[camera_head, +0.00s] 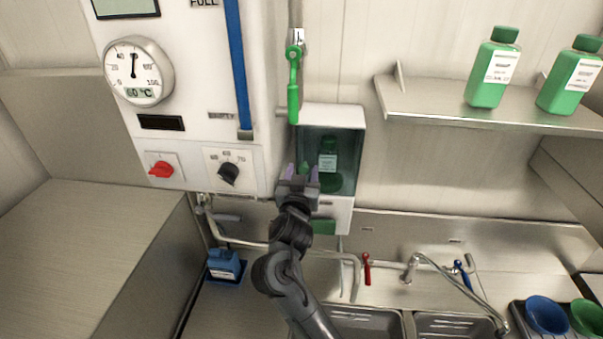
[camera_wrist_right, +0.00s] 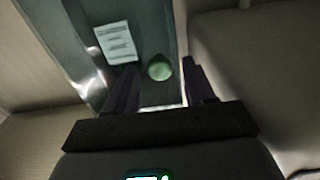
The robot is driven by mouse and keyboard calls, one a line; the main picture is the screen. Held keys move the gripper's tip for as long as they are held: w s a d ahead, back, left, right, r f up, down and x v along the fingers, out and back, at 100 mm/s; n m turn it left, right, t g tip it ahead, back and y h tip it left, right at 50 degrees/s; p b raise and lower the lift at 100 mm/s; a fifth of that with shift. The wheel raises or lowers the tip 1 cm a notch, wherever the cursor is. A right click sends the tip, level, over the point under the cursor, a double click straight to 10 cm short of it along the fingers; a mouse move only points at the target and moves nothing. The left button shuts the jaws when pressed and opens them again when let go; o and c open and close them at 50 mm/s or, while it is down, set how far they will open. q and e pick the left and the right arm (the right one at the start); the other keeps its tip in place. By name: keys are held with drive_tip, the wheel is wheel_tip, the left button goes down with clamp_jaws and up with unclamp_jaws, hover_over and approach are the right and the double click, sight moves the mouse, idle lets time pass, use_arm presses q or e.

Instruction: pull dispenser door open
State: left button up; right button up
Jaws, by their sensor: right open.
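The dispenser is a white box (camera_head: 335,114) on the wall with a dark see-through door (camera_head: 349,150). A green bottle with a white label (camera_head: 328,162) shows behind the door. My right gripper (camera_head: 303,178) is open at the door's left side. In the right wrist view the door (camera_wrist_right: 150,22) lies ahead, and a round green knob (camera_wrist_right: 160,68) appears between the two open fingers (camera_wrist_right: 162,85). The knob shows only partly in the head view, just above the fingers. I cannot tell whether the fingers touch it. The door looks closed. My left gripper is not in view.
The white machine panel (camera_head: 190,100) with gauge and knobs stands close left of the dispenser. A green-handled lever (camera_head: 293,90) hangs above. A shelf (camera_head: 440,105) holds green bottles (camera_head: 493,70) at right. A blue container (camera_head: 224,265) and sinks (camera_head: 370,322) lie below.

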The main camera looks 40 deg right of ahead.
clamp_jaws()
idle(0.3)
